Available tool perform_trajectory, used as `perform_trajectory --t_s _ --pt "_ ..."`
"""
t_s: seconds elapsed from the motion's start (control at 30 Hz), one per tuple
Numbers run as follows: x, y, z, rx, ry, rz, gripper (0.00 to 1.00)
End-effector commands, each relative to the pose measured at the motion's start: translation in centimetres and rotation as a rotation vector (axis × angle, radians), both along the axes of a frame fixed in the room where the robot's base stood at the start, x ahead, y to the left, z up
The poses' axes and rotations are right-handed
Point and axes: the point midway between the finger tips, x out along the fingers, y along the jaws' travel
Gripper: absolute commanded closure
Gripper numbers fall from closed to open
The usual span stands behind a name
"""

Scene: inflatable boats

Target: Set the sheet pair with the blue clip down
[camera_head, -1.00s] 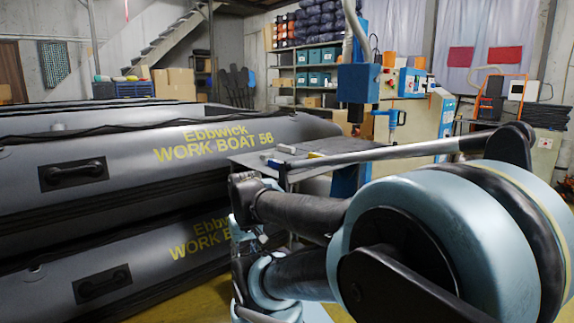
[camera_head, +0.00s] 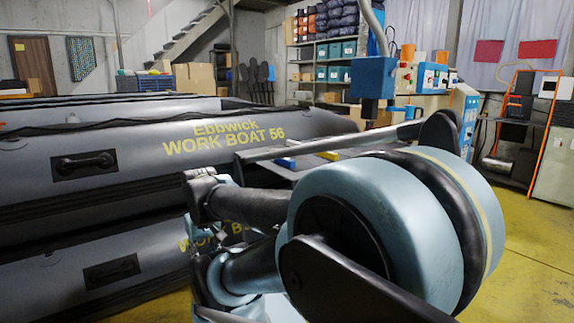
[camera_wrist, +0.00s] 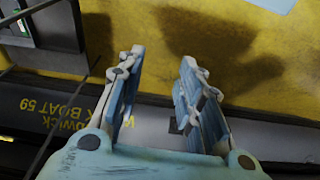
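My gripper (camera_wrist: 163,58) shows in the wrist view with its two fingers apart and nothing between them. It is above yellow floor and a grey boat tube. In the head view my arm covers the middle and right, and I cannot make out the gripper there. A small blue piece (camera_head: 285,163) and a yellow piece (camera_head: 328,155) lie on a dark table behind my arm. I cannot tell whether the blue piece is the clip. No sheet pair is clearly recognisable. A pale blue flat patch (camera_wrist: 274,4) is cut off at the wrist view's top edge.
Stacked grey inflatable boats (camera_head: 150,150) fill the left. A blue machine head (camera_head: 373,77) hangs over the table. Shelves (camera_head: 325,70) stand behind. Open yellow floor (camera_head: 535,255) lies at right. A dark frame (camera_wrist: 45,28) is at upper left in the wrist view.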

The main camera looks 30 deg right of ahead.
Motion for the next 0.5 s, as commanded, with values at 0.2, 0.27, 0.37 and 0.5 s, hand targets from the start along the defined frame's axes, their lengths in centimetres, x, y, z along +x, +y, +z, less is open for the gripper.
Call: perform_trajectory --t_s 0.2,0.27,0.37,0.5 --pt "0.0 0.0 0.0 0.000 0.000 -0.001 0.58" --pt "-0.6 -0.1 0.6 0.001 -0.009 -0.010 0.55" --pt "-0.1 -0.4 1.8 0.010 -0.007 -0.073 0.55" --pt "2.4 -1.7 5.5 0.038 0.005 -0.288 0.55"
